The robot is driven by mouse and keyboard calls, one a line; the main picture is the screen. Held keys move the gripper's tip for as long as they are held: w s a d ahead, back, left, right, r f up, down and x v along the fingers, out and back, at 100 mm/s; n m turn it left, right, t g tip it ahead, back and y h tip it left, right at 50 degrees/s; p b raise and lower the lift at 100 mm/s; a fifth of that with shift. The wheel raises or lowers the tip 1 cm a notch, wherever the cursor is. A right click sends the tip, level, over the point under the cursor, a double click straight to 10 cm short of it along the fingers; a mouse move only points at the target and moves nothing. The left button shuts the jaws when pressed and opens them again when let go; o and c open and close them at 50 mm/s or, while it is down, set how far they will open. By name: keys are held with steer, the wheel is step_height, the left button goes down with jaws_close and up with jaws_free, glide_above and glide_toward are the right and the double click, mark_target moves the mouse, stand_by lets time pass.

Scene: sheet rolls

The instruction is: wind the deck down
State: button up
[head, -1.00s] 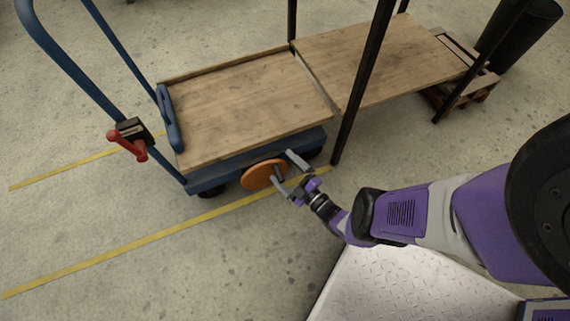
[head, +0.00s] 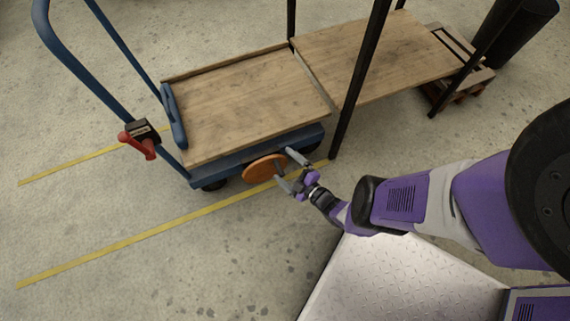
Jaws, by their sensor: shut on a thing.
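A blue trolley has a wooden deck (head: 245,105) on top, level with or close to the height of the wooden shelf beside it. An orange handwheel (head: 262,169) sits on the near side of the blue trolley frame (head: 222,171), below the deck. A dark grey knob (head: 279,167) stands out from the wheel's right part. My gripper (head: 283,170) reaches in from the right with its two grey fingers either side of this knob, shut on it. The fingers partly hide the knob.
A red lever (head: 140,145) on a black box sits on the trolley's blue push handle (head: 85,75). A wooden shelf (head: 375,55) with black posts (head: 360,80) adjoins the deck's right end. A pallet (head: 460,80) and black bin (head: 520,35) stand beyond. Floor at the lower left is clear.

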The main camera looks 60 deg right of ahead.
steer(key=shift+s+d+r+p, duration=0.1)
steer(key=shift+s+r+p, duration=0.2)
steer(key=shift+s, duration=0.55)
steer(key=shift+s+d+r+p, duration=0.15)
steer(key=shift+s+r, duration=0.1)
steer(key=shift+s, duration=0.55)
steer(key=shift+s+a+r, duration=0.1)
steer(key=shift+s+a, duration=0.1)
steer(key=shift+s, duration=0.3)
steer(key=c, duration=0.6)
steer(key=shift+a+f+p+v, duration=0.15)
steer(key=shift+p+v, duration=0.15)
steer(key=shift+v, duration=0.8)
steer(key=shift+a+f+p+v, duration=0.1)
steer(key=shift+f+p+v, duration=0.15)
steer(key=shift+v, duration=0.85)
steer(key=shift+w, duration=0.1)
steer(key=shift+c, duration=0.2)
